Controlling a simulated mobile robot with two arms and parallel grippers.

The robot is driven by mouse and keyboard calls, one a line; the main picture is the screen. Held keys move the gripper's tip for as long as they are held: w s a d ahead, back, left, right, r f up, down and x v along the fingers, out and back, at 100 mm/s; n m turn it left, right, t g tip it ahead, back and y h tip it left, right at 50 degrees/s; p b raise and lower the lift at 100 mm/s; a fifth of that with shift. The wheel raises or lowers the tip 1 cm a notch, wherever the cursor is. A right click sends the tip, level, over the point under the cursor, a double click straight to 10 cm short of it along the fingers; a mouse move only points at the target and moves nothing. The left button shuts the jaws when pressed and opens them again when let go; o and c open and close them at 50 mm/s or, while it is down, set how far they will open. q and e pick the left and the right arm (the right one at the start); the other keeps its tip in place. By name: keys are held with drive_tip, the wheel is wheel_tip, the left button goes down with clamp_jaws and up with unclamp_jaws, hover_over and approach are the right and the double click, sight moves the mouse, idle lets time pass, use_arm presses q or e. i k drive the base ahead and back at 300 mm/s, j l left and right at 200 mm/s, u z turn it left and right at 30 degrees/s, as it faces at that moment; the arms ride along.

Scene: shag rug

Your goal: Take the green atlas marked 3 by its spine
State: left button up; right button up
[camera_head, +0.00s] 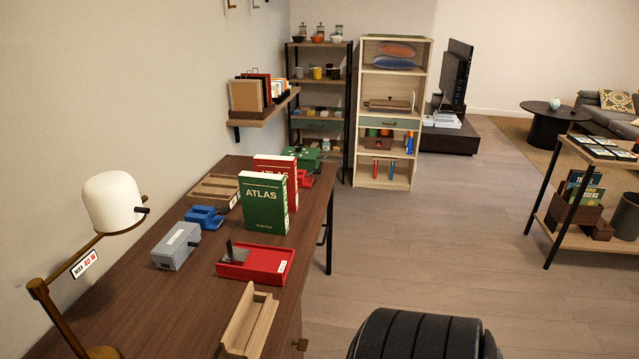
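A green atlas (263,204) stands upright on the dark wooden desk (130,292), with its cover and the white word ATLAS facing me. Its narrow side with pale marks shows at the right; I cannot make out a 3. A red atlas (290,168) stands upright just behind it, partly hidden by it. Neither of my grippers is in view.
A red tray-like box (275,263), a grey box (173,250), a blue holder (203,216) and a wooden trough (262,318) surround the green atlas's near side. A white-shaded lamp (112,202) stands at left. Shelves (366,140) stand behind.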

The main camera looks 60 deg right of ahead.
sight(264, 197)
drive_tip(key=z, duration=1.95)
drive_tip(key=i+l+z, duration=0.25)
drive_tip(key=i+l, duration=0.35)
drive_tip(key=l, duration=0.2)
drive_tip(key=i+l+z, duration=0.3)
drive_tip(key=i+l, duration=0.4)
drive_tip(key=i+u, duration=0.25)
drive_tip(key=i, duration=0.2)
drive_tip(key=i+l+u, duration=0.25)
drive_tip(key=i, duration=0.2)
drive_tip(key=i+l+u, duration=0.25)
drive_tip(key=i, duration=0.15)
